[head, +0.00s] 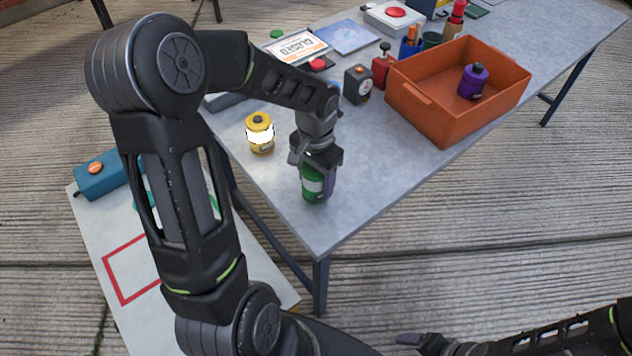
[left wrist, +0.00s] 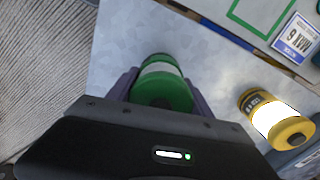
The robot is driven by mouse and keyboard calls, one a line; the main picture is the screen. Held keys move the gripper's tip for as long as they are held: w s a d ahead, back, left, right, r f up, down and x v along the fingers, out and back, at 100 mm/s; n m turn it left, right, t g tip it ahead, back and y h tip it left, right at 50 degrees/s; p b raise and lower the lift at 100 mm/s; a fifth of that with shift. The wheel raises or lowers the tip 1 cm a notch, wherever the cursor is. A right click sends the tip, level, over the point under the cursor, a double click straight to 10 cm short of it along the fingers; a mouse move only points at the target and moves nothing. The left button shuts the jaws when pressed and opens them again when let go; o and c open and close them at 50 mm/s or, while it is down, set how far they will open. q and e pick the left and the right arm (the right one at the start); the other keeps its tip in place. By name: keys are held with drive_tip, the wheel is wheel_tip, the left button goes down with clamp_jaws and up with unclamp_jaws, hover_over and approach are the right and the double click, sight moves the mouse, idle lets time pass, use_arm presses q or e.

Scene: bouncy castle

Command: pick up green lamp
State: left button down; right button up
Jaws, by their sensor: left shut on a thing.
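The green lamp (head: 312,183) has a green body with a white band and is near the front corner of the grey table (head: 365,185). My left gripper (head: 318,172) is over it from above, shut on it. In the left wrist view the green lamp (left wrist: 163,84) lies between the two purple-grey fingers. I cannot tell whether its base touches the table. My right gripper (head: 422,342) is at the bottom edge, away from the table; its jaw state is unclear.
A lit yellow lamp (head: 260,133) stands close by on the left, also in the left wrist view (left wrist: 276,118). An orange crate (head: 440,112) holds a purple lamp (head: 473,81). A black timer (head: 357,84) and a red item (head: 383,66) stand behind. The table's front right is clear.

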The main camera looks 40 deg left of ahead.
use_arm(q)
wheel_tip(320, 180, up, 9)
drive_tip(key=shift+f+b, duration=0.2)
drive_tip(key=shift+b, duration=0.1)
idle(0.5)
